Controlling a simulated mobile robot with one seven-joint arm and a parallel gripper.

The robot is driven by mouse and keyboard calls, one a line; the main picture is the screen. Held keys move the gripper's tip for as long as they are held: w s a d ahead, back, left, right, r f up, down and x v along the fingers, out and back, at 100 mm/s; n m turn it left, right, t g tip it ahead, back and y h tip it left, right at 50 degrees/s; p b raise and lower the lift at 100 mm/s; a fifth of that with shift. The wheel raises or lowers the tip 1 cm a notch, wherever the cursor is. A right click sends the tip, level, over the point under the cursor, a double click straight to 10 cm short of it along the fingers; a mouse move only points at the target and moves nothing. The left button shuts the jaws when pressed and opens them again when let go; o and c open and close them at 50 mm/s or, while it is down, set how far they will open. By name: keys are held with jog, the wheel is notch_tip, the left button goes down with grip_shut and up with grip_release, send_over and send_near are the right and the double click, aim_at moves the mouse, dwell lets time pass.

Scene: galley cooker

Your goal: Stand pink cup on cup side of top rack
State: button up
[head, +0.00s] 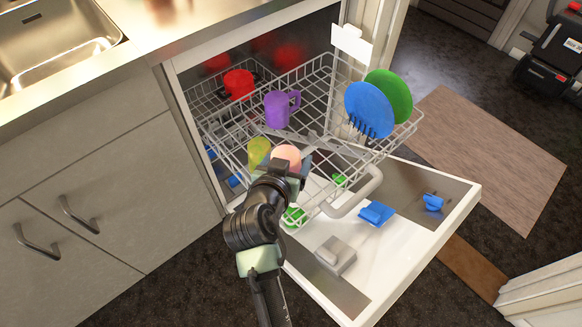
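The pink cup (287,153) is at the end of my gripper (287,166), over the front left of the top rack (330,132). The gripper's fingers lie on either side of the cup and appear closed on it. My gripper hides the cup's lower part, so I cannot tell if it touches the rack wires. A yellow-green cup (259,151) stands just left of it. A purple mug (281,108) and a red cup (239,84) stand further back on the same left side of the rack.
A blue plate (369,109) and a green plate (390,96) stand upright at the rack's right. The open dishwasher door (400,270) lies below, with blue and green pieces on it. The counter and sink (55,45) are at upper left.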

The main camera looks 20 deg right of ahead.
jog(key=shift+m+h, duration=0.3)
jog(key=shift+m, duration=0.1)
jog(key=f+b, duration=0.1)
jog(key=f, duration=0.2)
jog(key=d+f+b, duration=0.1)
jog(key=f+b, duration=0.1)
jog(key=f, duration=0.2)
jog(key=d+f+b, duration=0.1)
jog(key=f+b, duration=0.1)
jog(key=f, duration=0.2)
jog(key=shift+w+d+f, duration=0.1)
jog(key=shift+w+d, duration=0.1)
jog(key=shift+w, duration=0.15)
jog(key=o, duration=1.3)
jog(key=shift+c, duration=0.2)
jog(key=shift+s+a+r, duration=0.2)
jog(key=shift+r, duration=0.15)
jog(key=p+v, duration=0.3)
jog(key=v, duration=0.8)
jog(key=shift+a+r, duration=0.1)
jog(key=shift+a, duration=0.1)
